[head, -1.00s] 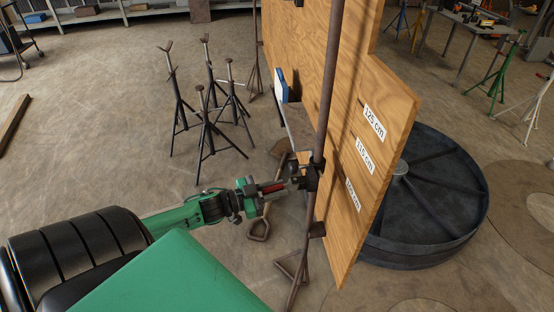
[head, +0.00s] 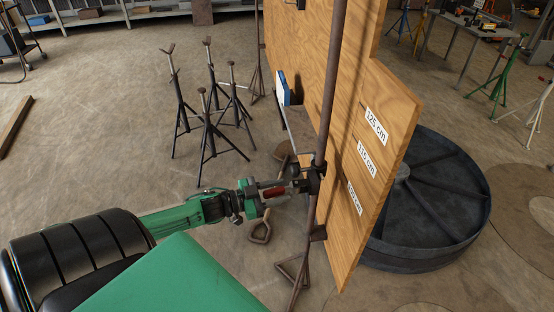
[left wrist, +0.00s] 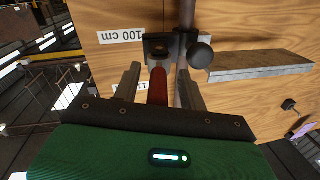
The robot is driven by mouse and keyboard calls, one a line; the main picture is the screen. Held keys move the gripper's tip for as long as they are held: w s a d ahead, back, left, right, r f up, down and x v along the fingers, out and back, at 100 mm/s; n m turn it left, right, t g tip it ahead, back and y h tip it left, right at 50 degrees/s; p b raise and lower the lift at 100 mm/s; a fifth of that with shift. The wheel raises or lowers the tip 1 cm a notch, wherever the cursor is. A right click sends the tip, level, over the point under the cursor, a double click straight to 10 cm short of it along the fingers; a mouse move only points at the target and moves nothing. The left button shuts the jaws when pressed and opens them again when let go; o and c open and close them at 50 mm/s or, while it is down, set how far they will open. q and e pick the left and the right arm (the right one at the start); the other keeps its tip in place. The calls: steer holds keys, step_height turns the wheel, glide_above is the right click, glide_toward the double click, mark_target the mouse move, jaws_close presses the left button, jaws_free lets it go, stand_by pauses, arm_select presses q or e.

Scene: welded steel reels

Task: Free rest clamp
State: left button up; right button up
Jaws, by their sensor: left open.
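The dark clamp (head: 314,179) sits around a rusty upright post (head: 327,100), against a plywood board (head: 375,150). In the left wrist view the clamp (left wrist: 160,47) has a round dark knob (left wrist: 201,55) beside it and a red handle (left wrist: 157,86). My left gripper (head: 278,190) is at the clamp from the left. In the left wrist view its open fingers (left wrist: 160,88) stand on either side of the red handle, with gaps visible. A grey rest bar (left wrist: 260,64) juts out beside the clamp; in the head view it is a thin strip (head: 297,135). My right gripper is out of view.
The board carries height labels (head: 375,125). Behind it lies a large dark steel reel (head: 440,195). Several tripod stands (head: 208,125) stand at the left. A blue-and-white object (head: 283,90) is near the board's left edge. Floor at far left is mostly clear.

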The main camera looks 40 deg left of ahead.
arm_select(q)
steer(key=shift+s+a+f, duration=0.1)
steer(key=shift+s+a, duration=0.15)
steer(key=shift+s, duration=0.25)
steer(key=b+v, duration=0.1)
steer(key=v, duration=1.1)
steer(key=shift+s+a+b, duration=0.25)
steer(key=shift+b, duration=0.15)
